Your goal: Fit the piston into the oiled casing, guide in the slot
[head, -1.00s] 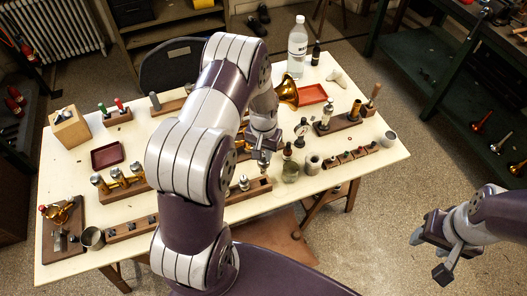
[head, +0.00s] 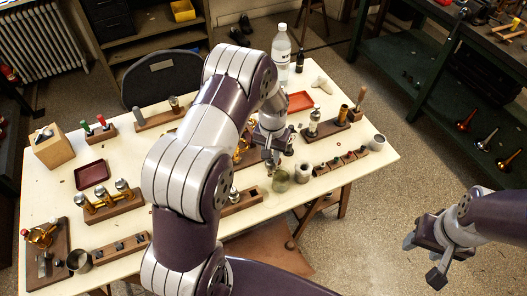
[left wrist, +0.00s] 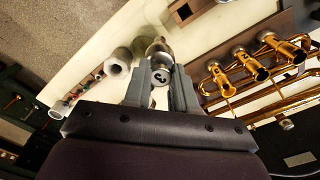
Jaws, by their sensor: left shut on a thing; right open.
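My left gripper (head: 270,160) is over the table, just behind and left of a greenish glass jar. In the left wrist view its fingers (left wrist: 160,88) are shut on the piston (left wrist: 160,77), whose grey end carries a "3". Its far end is hard to separate from the metal behind. The brass horn (left wrist: 242,62) lies to the right in the wrist view, with several open-looking valve casings in a row. In the head view my left arm hides most of the horn. Which casing is oiled, and its slot, cannot be told. My right gripper (head: 432,242) is open and empty, off the table's right side.
The glass jar (head: 280,181) and a white pot (head: 303,172) stand close to my left gripper. A wooden block with a slot (head: 243,202) lies in front. A rack with brass parts (head: 108,203) stands left. A clear bottle (head: 282,45) is at the back.

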